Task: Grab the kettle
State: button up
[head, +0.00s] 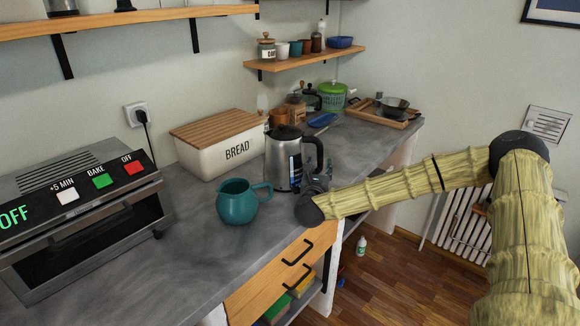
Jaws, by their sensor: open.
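The kettle (281,158) is silver with a black lid and a black handle on its right side. It stands upright on the grey counter, in front of the bread box. My gripper (308,182) is at the kettle's right side, near the lower part of the handle. It is dark and partly hidden by the end of my arm, and its fingers overlap the kettle in the picture. It is open. I cannot tell whether the fingers touch the handle or stand around it.
A teal jug (238,203) stands left of my gripper, close in front of the kettle. A white bread box (222,151) is behind it. A toaster oven (85,235) fills the left. A wooden tray (371,118) with a pan is at the far end. A shelf (306,60) hangs above.

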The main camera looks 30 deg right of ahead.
aim_at(320, 162)
jog(key=shift+w+d+r, duration=0.2)
jog(key=shift+d, duration=0.05)
jog(key=p+x, duration=0.2)
jog(key=x, duration=0.1)
jog(key=shift+w, duration=0.1)
jog(key=shift+w+d+f, duration=0.15)
jog(key=shift+w+d, duration=0.25)
jog(key=shift+d, duration=0.05)
grip_shut()
